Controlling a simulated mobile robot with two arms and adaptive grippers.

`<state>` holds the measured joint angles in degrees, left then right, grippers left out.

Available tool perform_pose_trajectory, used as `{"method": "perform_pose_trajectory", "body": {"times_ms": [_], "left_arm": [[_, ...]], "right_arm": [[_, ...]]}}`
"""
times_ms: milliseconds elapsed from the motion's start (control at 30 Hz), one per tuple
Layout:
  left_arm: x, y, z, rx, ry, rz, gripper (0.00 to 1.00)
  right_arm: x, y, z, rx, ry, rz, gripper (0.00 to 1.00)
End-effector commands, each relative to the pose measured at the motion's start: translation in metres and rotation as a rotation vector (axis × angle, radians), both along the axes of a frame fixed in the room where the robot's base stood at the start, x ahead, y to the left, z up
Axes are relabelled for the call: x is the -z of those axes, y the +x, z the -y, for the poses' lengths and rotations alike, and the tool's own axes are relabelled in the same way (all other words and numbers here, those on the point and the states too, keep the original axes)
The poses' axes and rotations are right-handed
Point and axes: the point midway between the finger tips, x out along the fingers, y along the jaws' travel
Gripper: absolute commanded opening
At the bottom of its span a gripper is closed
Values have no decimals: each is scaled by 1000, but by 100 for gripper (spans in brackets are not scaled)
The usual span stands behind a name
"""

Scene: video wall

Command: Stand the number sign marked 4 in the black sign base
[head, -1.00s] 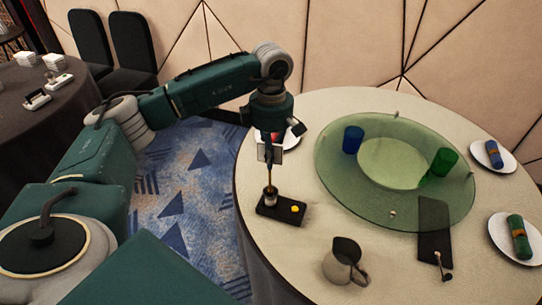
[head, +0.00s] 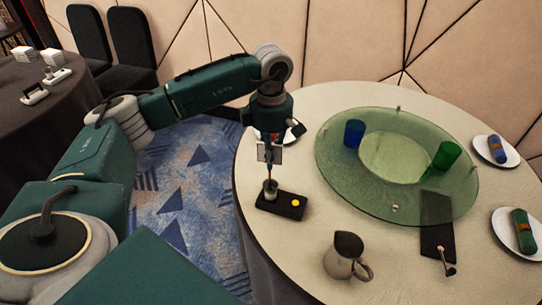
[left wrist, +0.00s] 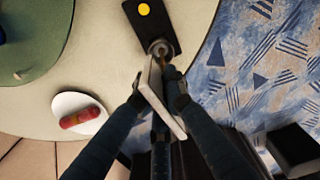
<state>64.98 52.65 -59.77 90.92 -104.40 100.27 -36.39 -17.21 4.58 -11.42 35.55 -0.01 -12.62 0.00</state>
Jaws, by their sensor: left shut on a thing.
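The black sign base (head: 290,207) lies flat near the left edge of the round table. It has a yellow dot on top and a metal cup (head: 270,191) at one end. It also shows at the top of the left wrist view (left wrist: 165,24). My left gripper (head: 270,141) is above the cup, shut on a pale sign plate (head: 264,154) with a thin brown stem. The stem points down, and its lower end is at the cup's mouth; how deep it sits I cannot tell. The plate shows edge-on between my fingers (left wrist: 158,98). Its number is not readable. My right gripper is out of view.
A green glass turntable (head: 330,180) with a blue glass (head: 354,134) and a green glass (head: 446,154) stands to the right. A metal jug (head: 343,260) is in front. A dark slab (head: 437,240) and plates with rolled napkins (head: 521,232) are further right.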

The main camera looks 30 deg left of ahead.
Motion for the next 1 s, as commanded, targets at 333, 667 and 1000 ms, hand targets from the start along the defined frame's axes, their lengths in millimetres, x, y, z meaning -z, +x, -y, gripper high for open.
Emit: {"method": "perform_pose_trajectory", "body": {"times_ms": [333, 667, 1000], "left_arm": [[4, 0, 0, 0, 0, 0, 33], [-4, 1, 0, 0, -1, 4, 33], [-72, 3, 0, -1, -1, 6, 33]], "right_arm": [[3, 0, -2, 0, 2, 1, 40], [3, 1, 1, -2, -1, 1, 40], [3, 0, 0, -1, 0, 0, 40]]}}
